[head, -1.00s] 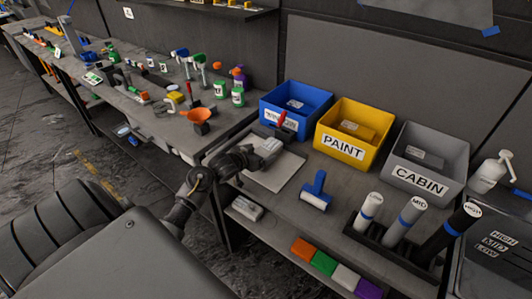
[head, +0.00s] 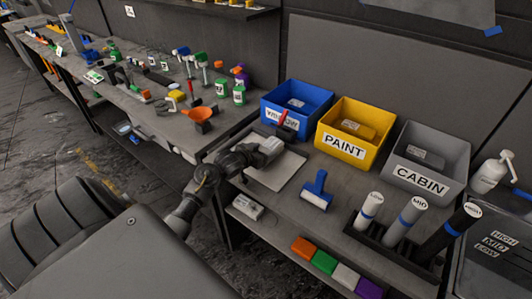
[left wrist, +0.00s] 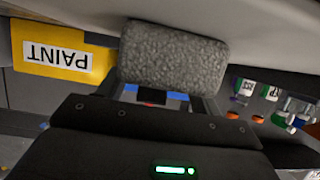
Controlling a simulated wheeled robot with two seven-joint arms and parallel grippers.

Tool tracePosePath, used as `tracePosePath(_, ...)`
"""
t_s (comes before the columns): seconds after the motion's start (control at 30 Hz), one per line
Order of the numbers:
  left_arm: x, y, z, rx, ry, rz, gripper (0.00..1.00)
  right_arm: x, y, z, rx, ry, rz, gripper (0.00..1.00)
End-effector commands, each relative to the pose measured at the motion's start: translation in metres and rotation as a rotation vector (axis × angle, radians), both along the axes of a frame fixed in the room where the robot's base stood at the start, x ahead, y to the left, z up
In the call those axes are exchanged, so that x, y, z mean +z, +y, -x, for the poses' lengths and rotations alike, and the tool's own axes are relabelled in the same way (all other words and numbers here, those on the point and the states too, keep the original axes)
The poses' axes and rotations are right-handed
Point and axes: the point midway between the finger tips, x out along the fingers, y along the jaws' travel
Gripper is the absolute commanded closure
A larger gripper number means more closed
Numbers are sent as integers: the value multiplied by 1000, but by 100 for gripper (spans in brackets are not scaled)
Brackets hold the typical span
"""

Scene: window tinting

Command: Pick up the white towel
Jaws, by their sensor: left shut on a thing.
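My left gripper (head: 262,150) is over the pale board on the near bench, in front of the blue bin. My right gripper is not in view.
Blue (head: 268,116), yellow (head: 388,136) and grey (head: 455,170) bins stand along the wall. Orange, green, white and purple blocks (head: 325,262) line the lower shelf.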

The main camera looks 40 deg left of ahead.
Motion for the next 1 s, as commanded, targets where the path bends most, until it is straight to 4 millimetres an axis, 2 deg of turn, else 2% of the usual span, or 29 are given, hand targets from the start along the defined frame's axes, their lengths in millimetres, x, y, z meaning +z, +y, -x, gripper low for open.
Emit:
tracePosePath(0.23,10,1,-1,0,-5,-1,61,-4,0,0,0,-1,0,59)
tracePosePath(0.4,34,0,0,-2,-6,-4,61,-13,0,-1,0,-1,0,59)
tracePosePath(0.7,94,-26,43,-3,-5,-5,61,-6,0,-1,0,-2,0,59)
tracePosePath(0.9,113,-52,84,-2,-1,-3,61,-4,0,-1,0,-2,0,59)
tracePosePath(1.0,121,-61,98,-2,-1,-2,61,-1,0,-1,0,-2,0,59)
